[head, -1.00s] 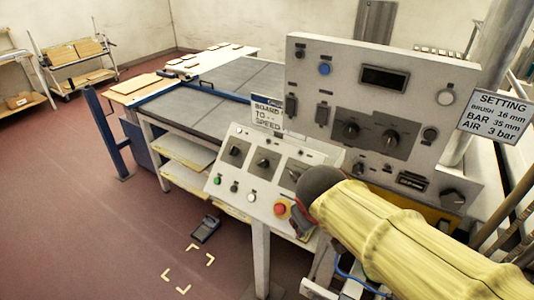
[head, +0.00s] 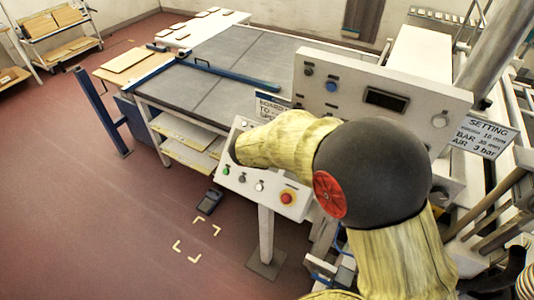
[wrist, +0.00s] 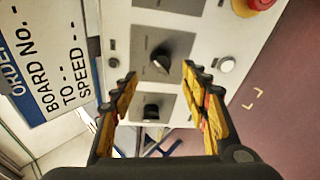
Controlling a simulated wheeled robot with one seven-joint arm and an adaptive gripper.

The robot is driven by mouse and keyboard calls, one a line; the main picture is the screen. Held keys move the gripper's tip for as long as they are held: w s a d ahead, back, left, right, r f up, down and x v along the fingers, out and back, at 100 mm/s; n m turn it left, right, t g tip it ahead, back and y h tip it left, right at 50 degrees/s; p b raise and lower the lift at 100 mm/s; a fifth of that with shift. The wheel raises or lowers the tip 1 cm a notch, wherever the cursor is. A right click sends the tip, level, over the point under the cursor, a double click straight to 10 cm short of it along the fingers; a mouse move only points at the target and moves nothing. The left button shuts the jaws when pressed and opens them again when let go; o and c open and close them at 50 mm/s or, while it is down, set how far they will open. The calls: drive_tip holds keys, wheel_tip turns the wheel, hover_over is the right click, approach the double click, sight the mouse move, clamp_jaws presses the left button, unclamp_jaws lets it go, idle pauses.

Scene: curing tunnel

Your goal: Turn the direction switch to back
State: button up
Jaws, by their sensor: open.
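The sloped control panel (head: 270,197) is partly covered by my arm in the head view. In the wrist view, a black rotary switch (wrist: 160,59) on a grey plate lies just past my fingertips, roughly midway between them. A second black switch (wrist: 151,110) on its own plate shows lower, between the fingers. A third plate (wrist: 180,4) is cut off at the top edge. Their labels are unreadable, so I cannot tell which is the direction switch. My gripper (wrist: 159,75) is open and empty, facing the panel. In the head view it is hidden behind my arm.
A red stop button (head: 287,197) and a green button (head: 227,171) sit on the sloped panel. A white button (wrist: 227,64) is right of my fingers. An order sign (wrist: 50,60) stands close on the left. The upright panel (head: 325,65) rises behind.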

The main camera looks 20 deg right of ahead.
drive_tip(key=x, duration=0.6)
drive_tip(key=shift+s, duration=0.1)
drive_tip(key=shift+c, duration=1.2)
drive_tip(key=c, duration=0.9)
